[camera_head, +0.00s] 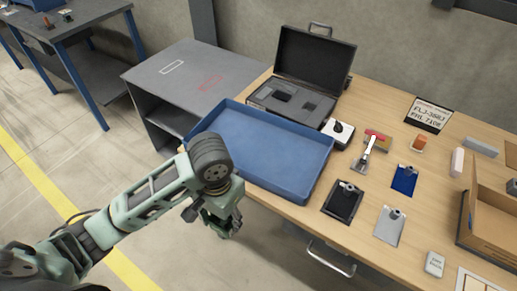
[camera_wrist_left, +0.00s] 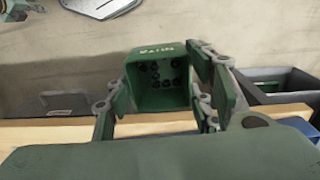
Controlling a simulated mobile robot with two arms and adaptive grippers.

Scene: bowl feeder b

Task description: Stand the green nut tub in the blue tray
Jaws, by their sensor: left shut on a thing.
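The green nut tub (camera_wrist_left: 152,57) is between the fingers of my left gripper (camera_wrist_left: 160,98) in the left wrist view. Its open side faces the camera, and several dark nuts show inside. In the head view, my left gripper (camera_head: 226,222) is in front of the bench's front edge, just below the blue tray; I cannot make out the tub there. The blue tray (camera_head: 265,150) lies on the wooden bench and looks empty. A blue edge at the right of the left wrist view (camera_wrist_left: 300,125) may be the tray. My right gripper is not in view.
An open black case (camera_head: 300,97) stands behind the tray. A grey cabinet (camera_head: 190,75) adjoins the bench at left.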

